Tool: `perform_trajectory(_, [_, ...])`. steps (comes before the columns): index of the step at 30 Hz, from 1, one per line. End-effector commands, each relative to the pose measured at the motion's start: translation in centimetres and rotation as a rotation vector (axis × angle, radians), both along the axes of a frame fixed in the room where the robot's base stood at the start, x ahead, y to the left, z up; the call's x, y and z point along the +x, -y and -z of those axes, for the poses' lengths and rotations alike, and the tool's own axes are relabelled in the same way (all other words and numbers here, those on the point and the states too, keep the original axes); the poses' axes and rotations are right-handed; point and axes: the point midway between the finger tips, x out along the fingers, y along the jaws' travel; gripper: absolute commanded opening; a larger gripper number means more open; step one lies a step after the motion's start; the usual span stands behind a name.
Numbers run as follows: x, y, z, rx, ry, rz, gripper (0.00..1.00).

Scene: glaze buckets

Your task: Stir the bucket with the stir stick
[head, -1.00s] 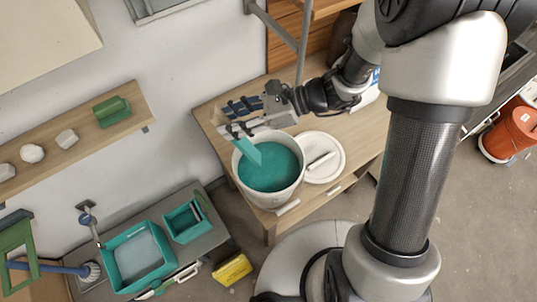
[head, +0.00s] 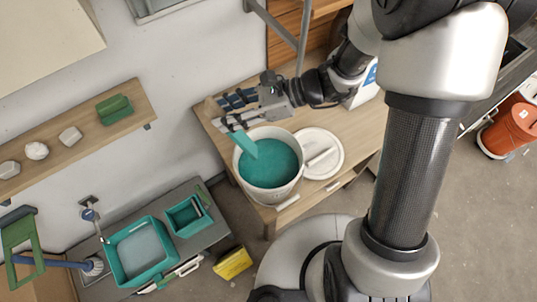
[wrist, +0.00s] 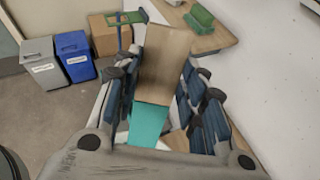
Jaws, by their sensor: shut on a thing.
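A white bucket (head: 283,196) of teal glaze (head: 273,168) stands on the wooden table. My gripper (head: 234,120) is above the bucket's upper-left rim, shut on the stir stick. The stick's teal-coated lower part (head: 244,144) slants into the bucket; its tip meets the glaze near the upper-left inner wall, and how deep it goes is hidden. In the wrist view, the stick's bare wooden part (wrist: 166,62) and teal part (wrist: 147,124) show between my blue-padded fingers (wrist: 160,105).
A white lid (head: 329,160) lies right of the bucket. A wall shelf (head: 65,125) holds a green block. Bins (wrist: 75,55) stand on the floor in the wrist view.

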Motion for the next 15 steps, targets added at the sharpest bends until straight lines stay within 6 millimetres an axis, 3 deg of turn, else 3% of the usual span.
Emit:
perform_trajectory(8, [0.0,0.0,-0.4,0.000,0.001,0.000,0.04])
perform_trajectory(15, [0.0,0.0,-2.7,0.000,0.002,-0.001,0.04])
